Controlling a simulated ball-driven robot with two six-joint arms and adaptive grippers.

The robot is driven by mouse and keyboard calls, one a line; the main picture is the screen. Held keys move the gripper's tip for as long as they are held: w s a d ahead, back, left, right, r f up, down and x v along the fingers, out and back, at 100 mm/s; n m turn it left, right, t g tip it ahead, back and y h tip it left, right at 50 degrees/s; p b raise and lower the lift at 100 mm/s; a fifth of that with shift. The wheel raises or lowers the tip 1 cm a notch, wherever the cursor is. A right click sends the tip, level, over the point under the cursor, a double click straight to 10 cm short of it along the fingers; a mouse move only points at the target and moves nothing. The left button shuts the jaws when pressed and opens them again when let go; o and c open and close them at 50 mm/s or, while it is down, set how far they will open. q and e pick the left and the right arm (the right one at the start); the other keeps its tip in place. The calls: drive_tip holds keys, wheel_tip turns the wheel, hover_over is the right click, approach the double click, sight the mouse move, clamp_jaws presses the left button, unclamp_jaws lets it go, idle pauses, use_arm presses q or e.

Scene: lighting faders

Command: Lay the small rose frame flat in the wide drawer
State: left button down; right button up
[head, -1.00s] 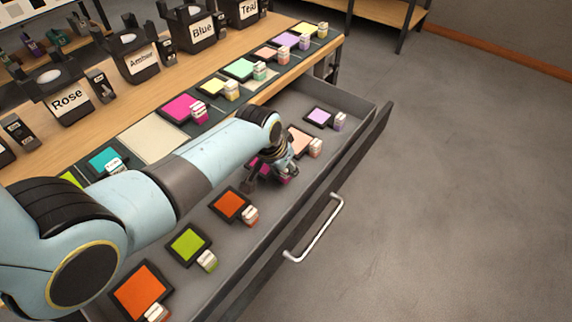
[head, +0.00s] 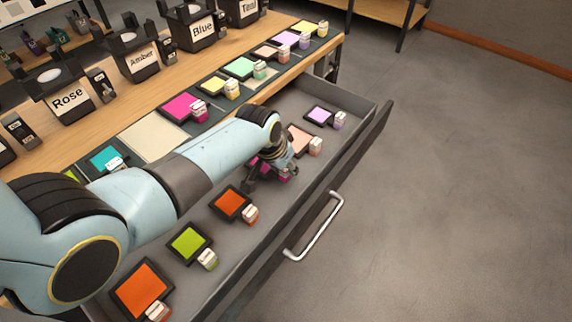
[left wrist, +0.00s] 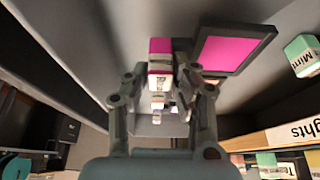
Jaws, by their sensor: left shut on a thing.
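My left gripper (head: 276,168) is low inside the open wide drawer (head: 215,282), among the frames there. It is shut on the pale, pink-banded tag block of the small rose frame, a dark-edged magenta panel. In the left wrist view the panel (left wrist: 235,48) is right of the block (left wrist: 160,58), and the gripper (left wrist: 165,82) closes on the block. In the head view the gripper hides most of this frame. I cannot tell whether it touches the drawer floor. My right gripper is not in view.
Orange (head: 231,203) and green (head: 187,242) frames lie nearer in the drawer; peach (head: 300,139) and lilac (head: 319,114) ones lie farther. A larger magenta frame (head: 181,106) sits on the bench's dark strip beside an empty pale patch (head: 152,136). The drawer front has a metal handle (head: 318,228).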

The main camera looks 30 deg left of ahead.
use_arm(q)
drive_tip(key=shift+f+b, duration=0.85)
drive_tip(key=shift+f, duration=0.35)
drive_tip(key=c, duration=1)
unclamp_jaws()
drive_tip(key=shift+c, duration=0.2)
drive_tip(key=w+d+r+p+v, duration=0.1)
drive_tip(key=p+v, duration=0.7)
drive_tip(key=v, duration=1)
drive_tip(key=shift+w+a+r+p, duration=0.25)
drive_tip(key=shift+w+a+p, duration=0.15)
drive_tip(key=shift+w, duration=0.2)
drive_tip(key=shift+s+d+f, duration=0.1)
